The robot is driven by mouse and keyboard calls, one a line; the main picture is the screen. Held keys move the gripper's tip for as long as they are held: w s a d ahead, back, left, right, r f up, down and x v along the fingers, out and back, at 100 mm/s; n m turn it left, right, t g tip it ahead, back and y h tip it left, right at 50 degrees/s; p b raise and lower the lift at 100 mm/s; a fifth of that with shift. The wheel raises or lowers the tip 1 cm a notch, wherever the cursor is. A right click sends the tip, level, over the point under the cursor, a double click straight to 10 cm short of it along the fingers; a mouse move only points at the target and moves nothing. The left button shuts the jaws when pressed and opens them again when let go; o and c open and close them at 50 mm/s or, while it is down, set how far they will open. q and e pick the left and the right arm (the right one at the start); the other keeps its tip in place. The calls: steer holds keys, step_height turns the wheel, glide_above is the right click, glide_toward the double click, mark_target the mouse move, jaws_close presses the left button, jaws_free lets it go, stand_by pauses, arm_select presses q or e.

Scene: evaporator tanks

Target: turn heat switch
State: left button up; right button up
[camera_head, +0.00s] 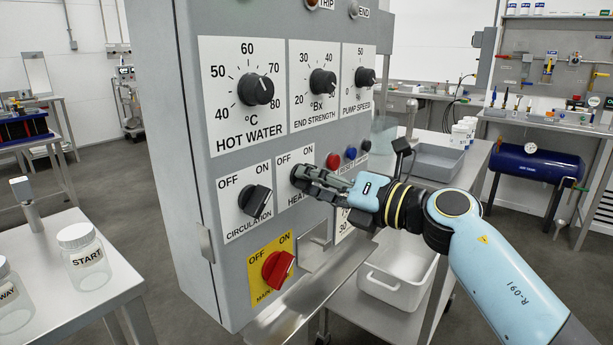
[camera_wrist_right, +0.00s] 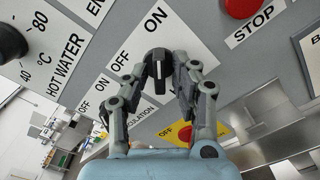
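The heat switch is a black knob on the grey control cabinet, under OFF and ON labels. In the head view its HEAT label (camera_head: 296,200) is partly covered by my right gripper (camera_head: 308,179), which reaches the panel from the right. In the right wrist view the black knob (camera_wrist_right: 158,68) with a white line sits between the two fingers of my right gripper (camera_wrist_right: 160,80). The fingers are apart, one on each side of the knob. Whether they touch it I cannot tell. My left gripper is not in view.
The circulation switch (camera_head: 255,199) is just left. The red main switch (camera_head: 278,269) is below. Red (camera_head: 333,161) and blue (camera_head: 351,153) buttons are close to my right gripper. Dials (camera_head: 255,90) are above. A metal ledge (camera_head: 310,300) juts out below the panel.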

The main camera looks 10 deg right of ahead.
steer(key=shift+c, duration=0.4)
jaws_close()
steer(key=shift+n+b, duration=0.55)
steer(key=shift+n, duration=0.45)
steer(key=shift+n+b, duration=0.6)
steer(key=shift+n, duration=0.5)
